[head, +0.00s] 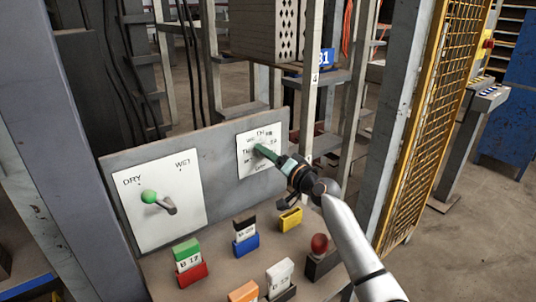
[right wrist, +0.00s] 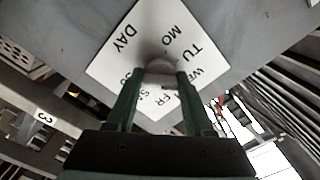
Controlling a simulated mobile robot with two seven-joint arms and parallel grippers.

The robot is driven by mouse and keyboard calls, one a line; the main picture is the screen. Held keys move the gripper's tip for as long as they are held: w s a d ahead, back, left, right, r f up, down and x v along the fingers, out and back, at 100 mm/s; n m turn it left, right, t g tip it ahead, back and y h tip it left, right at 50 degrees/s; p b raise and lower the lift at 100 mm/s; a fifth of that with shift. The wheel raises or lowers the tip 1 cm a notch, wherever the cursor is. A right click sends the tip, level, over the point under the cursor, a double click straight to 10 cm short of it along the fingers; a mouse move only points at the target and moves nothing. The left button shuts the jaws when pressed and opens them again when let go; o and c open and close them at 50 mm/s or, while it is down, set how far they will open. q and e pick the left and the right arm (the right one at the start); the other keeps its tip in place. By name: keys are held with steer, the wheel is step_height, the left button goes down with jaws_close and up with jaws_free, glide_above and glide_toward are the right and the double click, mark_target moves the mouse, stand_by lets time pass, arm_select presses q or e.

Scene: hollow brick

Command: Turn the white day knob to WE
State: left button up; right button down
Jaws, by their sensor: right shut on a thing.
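The white day dial plate (head: 248,168) is on the right part of the upright grey panel. It also shows in the right wrist view (right wrist: 108,68), where DAY, MO, TU and part of WE can be read. My right gripper (head: 266,153) reaches it from the right. Its green fingers (right wrist: 155,85) are shut on the pale day knob (right wrist: 160,65), one finger on each side. The fingers hide the knob in the head view. I cannot tell which day its pointer marks. My left gripper is not in view.
A DRY/WET plate with a green-tipped lever (head: 149,197) is on the panel's left part. Several coloured blocks, including a green and red one (head: 187,260), and a red button (head: 320,243) are on the desk below. A grey post (head: 395,130) stands right of my arm.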

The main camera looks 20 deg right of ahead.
steer(key=c, duration=0.7)
jaws_free()
steer(key=o, duration=0.4)
steer(key=p+v, duration=0.1)
steer(key=v, duration=0.6)
steer(key=shift+s+d, duration=0.1)
steer(key=shift+s, duration=0.15)
